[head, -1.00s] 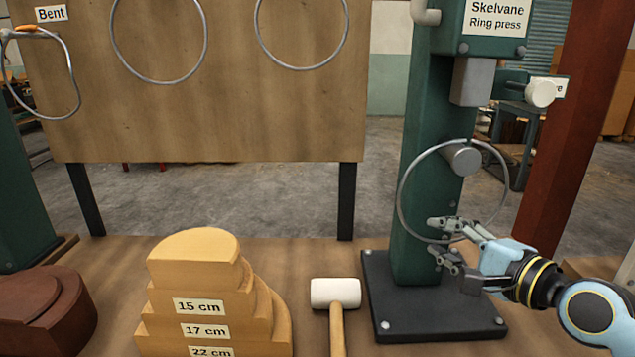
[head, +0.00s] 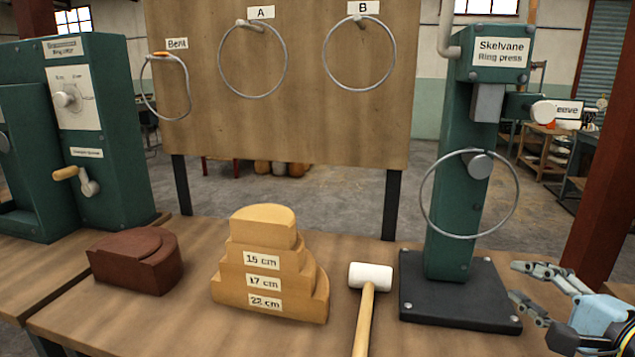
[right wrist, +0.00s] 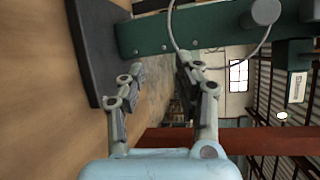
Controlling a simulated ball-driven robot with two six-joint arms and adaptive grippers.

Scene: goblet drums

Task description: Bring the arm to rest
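My right gripper (head: 522,285) is at the lower right of the head view, open and empty, to the right of the ring press (head: 455,185). In the right wrist view its two fingers (right wrist: 158,85) are spread with nothing between them. A metal ring (head: 424,205) hangs on the round peg of the green press, apart from the fingers in the head view. It shows in part in the right wrist view (right wrist: 172,28). My left gripper is in neither view.
A white-headed mallet (head: 371,277) lies left of the press base (head: 455,312). A stepped wooden form (head: 268,265) and a brown block (head: 133,268) stand further left. A board (head: 300,130) behind carries rings A (head: 222,75), B (head: 326,65) and a bent one (head: 144,95).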

